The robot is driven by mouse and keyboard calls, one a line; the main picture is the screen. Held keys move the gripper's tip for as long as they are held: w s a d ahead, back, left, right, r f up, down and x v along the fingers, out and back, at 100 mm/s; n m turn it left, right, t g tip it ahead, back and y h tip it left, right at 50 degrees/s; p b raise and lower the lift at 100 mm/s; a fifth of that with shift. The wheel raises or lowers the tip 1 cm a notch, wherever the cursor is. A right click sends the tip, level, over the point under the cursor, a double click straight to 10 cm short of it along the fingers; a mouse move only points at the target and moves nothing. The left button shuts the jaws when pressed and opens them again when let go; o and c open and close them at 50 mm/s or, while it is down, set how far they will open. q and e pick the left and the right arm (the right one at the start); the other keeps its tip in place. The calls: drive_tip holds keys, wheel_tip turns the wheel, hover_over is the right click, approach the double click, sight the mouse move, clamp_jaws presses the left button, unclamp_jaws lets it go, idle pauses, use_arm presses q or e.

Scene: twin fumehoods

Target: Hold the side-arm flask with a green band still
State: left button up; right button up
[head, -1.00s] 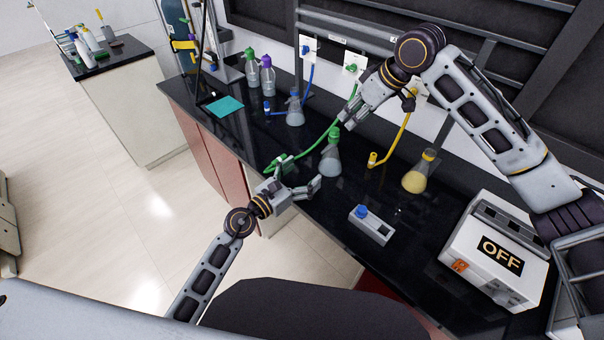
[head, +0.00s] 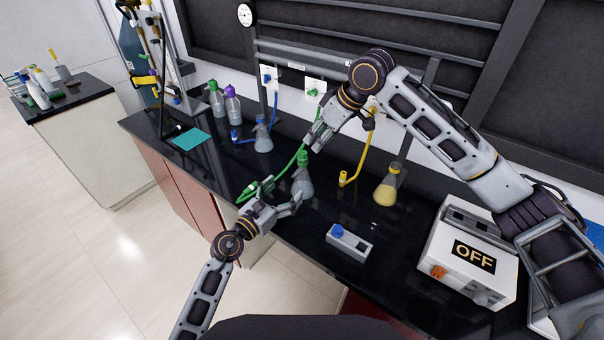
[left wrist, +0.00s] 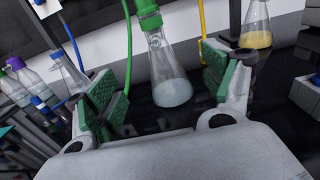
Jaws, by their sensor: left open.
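The side-arm flask with a green band (head: 303,181) stands upright on the black bench, with a green top and pale liquid. In the left wrist view the flask (left wrist: 172,82) is ahead of my left gripper, in the gap between its two green-padded fingers. My left gripper (head: 282,194) is open, low in front of the flask. The pads show no clear contact with the glass. My right gripper (head: 317,142) is above and behind the flask, by the green hose (head: 297,160); its fingertips are too small to judge.
A blue-banded flask (head: 263,139) stands to the left and a yellow flask (head: 388,188) to the right, near a yellow hose (head: 362,155). A small grey block with a blue knob (head: 348,241) and a box marked OFF (head: 465,262) stand further right.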

sight(297, 178)
use_arm(q)
drive_tip(key=shift+x, duration=4.95)
drive_tip(key=c, duration=1.3)
drive_tip(key=shift+c, duration=0.2)
use_arm(e)
drive_tip(key=o, duration=0.4)
drive_tip(key=shift+s+a+r+m+h, duration=0.15)
drive_tip(key=shift+a+r+m+h, duration=0.2)
drive_tip(key=shift+r+m, duration=0.35)
drive_tip(key=shift+s+a+r+m+h, duration=0.25)
drive_tip(key=shift+r+m+h, duration=0.2)
drive_tip(key=shift+m, duration=0.3)
drive_tip(key=shift+s+a+r+m+h, duration=0.1)
drive_tip(key=shift+a+r+m+h, duration=0.25)
drive_tip(key=shift+r+m, duration=0.35)
drive_tip(key=shift+f, duration=0.1)
drive_tip(key=shift+f, duration=0.1)
drive_tip(key=shift+w+x, duration=0.1)
drive_tip(key=shift+x, duration=2.85)
drive_tip(key=shift+w+x, duration=0.15)
drive_tip(key=shift+x, duration=2.8)
